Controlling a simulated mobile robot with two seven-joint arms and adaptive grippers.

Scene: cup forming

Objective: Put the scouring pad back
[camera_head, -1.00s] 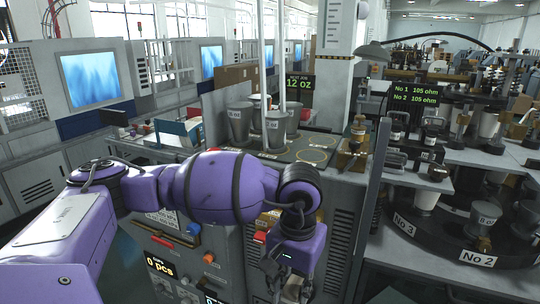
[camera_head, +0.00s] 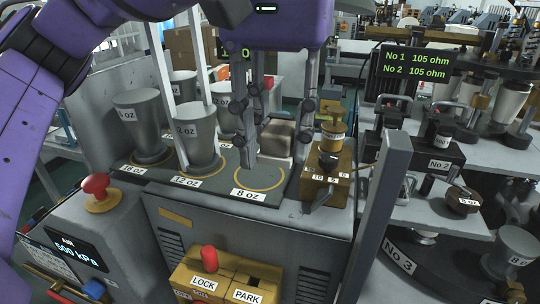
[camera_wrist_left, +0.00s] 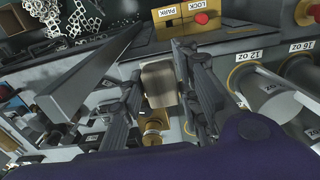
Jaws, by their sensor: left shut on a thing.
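The scouring pad (camera_head: 278,138) looks like a grey-brown block at the back right of the machine top, behind the 8 oz ring. My left gripper (camera_head: 274,154) reaches down over it, with one finger on each side, and is shut on it. In the left wrist view the pad (camera_wrist_left: 158,83) shows as a tan block between the fingers (camera_wrist_left: 160,68). A pale edge (camera_head: 280,163) shows beside the pad's lower part; I cannot tell whether the pad touches it. My right gripper is not in view.
Grey cup forms stand on the left, including the 12 oz one (camera_head: 197,133) and the 16 oz one (camera_head: 141,122). The 8 oz ring (camera_head: 262,184) is empty. A brass block with a knob (camera_head: 329,172) stands close at right. A grey post (camera_head: 385,215) rises in front.

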